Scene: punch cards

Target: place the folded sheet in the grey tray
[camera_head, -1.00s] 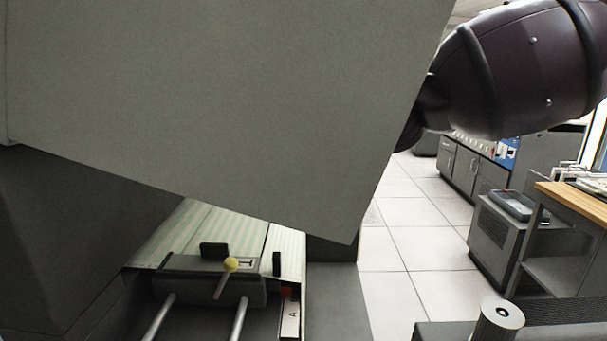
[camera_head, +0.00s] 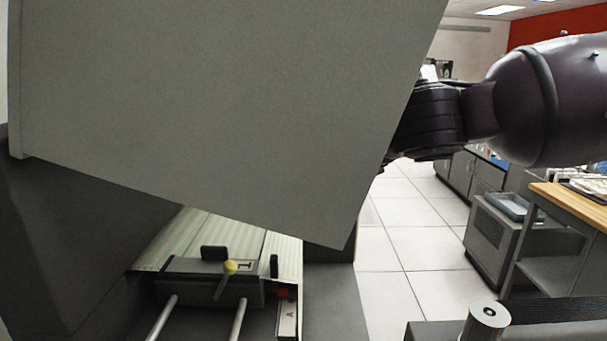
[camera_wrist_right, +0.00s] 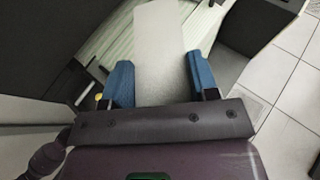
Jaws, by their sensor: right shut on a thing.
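A pale, flat folded sheet (camera_wrist_right: 160,35) is between the blue fingers of my right gripper (camera_wrist_right: 160,72) in the right wrist view. The gripper is shut on it, above the printer. In the head view the gripper and the sheet are hidden behind a large grey panel; only my right arm shows at the panel's right edge. A shallow grey tray (camera_head: 508,207) sits on a low grey cabinet at the right of the head view, well away from the gripper. My left gripper is not in view.
The large grey panel (camera_head: 220,110) blocks much of the head view. Below it is a printer with striped paper (camera_head: 220,233) and a yellow-knobbed lever (camera_head: 230,267). A wood-topped table (camera_head: 572,203) stands at right. White tiled floor (camera_head: 395,250) between is clear.

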